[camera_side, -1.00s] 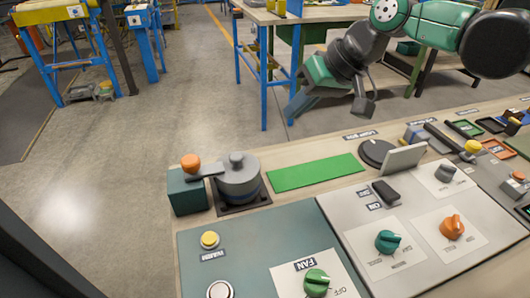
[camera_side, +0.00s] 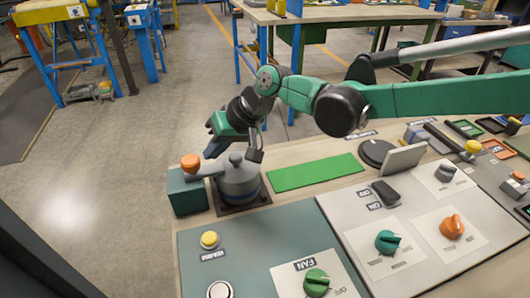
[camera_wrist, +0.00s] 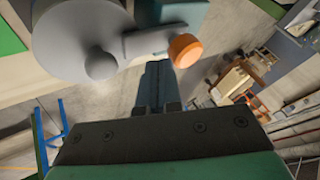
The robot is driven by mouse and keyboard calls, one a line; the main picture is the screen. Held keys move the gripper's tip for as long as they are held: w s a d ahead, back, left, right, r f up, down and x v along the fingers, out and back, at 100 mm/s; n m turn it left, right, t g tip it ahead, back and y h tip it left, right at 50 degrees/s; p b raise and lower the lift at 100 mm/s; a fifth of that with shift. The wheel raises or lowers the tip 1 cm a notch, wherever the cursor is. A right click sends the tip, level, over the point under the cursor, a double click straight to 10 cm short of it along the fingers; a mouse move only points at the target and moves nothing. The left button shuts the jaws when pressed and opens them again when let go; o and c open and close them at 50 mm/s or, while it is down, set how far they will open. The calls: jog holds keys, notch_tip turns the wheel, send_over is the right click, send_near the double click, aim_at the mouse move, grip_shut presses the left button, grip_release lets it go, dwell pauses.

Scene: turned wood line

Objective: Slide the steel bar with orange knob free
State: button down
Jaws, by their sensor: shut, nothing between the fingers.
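The steel bar (camera_side: 208,170) with its orange knob (camera_side: 190,161) reaches from the grey round-lidded pot (camera_side: 238,178) over the teal block (camera_side: 187,195). In the wrist view the bar (camera_wrist: 145,43) and orange knob (camera_wrist: 186,50) lie just beyond my fingertips, with the grey lid (camera_wrist: 75,35) to the left. My gripper (camera_side: 210,153) is shut and empty, tilted down behind the bar near the knob. In the wrist view its closed fingers (camera_wrist: 157,70) point at the bar between knob and lid. I cannot tell whether they touch it.
A green mat (camera_side: 315,172) lies right of the pot. A control panel (camera_side: 240,240) with a yellow button and a green fan dial lies in front. A dark round disc (camera_side: 376,152) and a tilted grey plate (camera_side: 403,158) stand farther right. Open floor lies left of the bench.

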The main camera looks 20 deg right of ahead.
aim_at(188, 160)
jog(key=shift+w+a+f, duration=0.1)
jog(key=shift+a+f, duration=0.1)
jog(key=shift+f, duration=0.15)
jog(key=shift+a, duration=1.9)
jog(key=shift+r, duration=0.1)
jog(key=s+d+r+t+h, duration=0.1)
jog(key=s+d+r, duration=0.1)
jog(key=d+r, duration=0.4)
jog(key=s+d+r, duration=0.3)
jog(key=d+r, duration=0.1)
jog(key=d, duration=0.5)
jog(key=s+d+f+m+t+h, duration=0.1)
jog(key=s+d+f+h, duration=0.1)
jog(key=s+d, duration=0.3)
jog(key=s+d+f+m+t+h, duration=0.1)
jog(key=s+d, duration=0.5)
jog(key=d, duration=0.7)
notch_tip(188, 160, down, 2)
jog(key=shift+s+d+f+m+h, duration=0.15)
jog(key=shift+d+m+h, duration=0.3)
jog(key=shift+h, duration=0.75)
